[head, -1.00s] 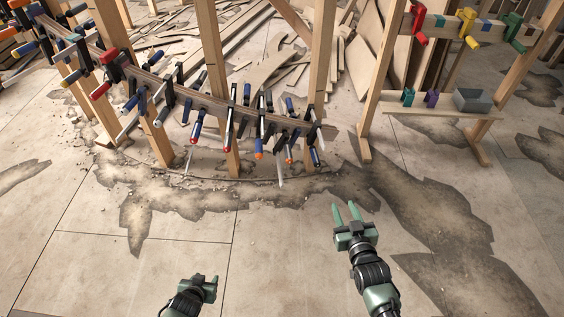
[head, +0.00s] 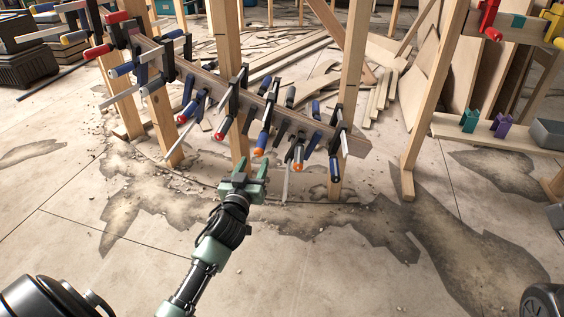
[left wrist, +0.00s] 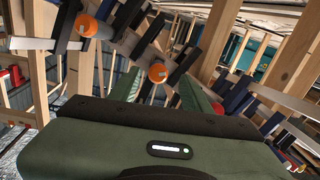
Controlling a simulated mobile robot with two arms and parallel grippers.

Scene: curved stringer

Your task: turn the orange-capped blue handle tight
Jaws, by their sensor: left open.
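The blue handle with an orange cap (head: 262,140) hangs from a clamp on the curved wooden stringer (head: 205,78) in the head view. My left gripper (head: 250,168) is just below and in front of its cap, with its green fingers apart. In the left wrist view an orange cap (left wrist: 157,73) shows between and beyond the open fingers of the left gripper (left wrist: 160,92); nothing is held. A second orange-capped clamp handle (head: 298,158) hangs to the right, and another orange cap (left wrist: 85,25) shows at upper left in the wrist view. My right gripper is not in view.
Several red-capped and blue clamp handles (head: 228,122) crowd the stringer on both sides. Wooden posts (head: 350,85) stand around it. A rack at right holds coloured clamps (head: 502,124) and a grey bin (head: 547,133). The cracked floor in front is mostly clear.

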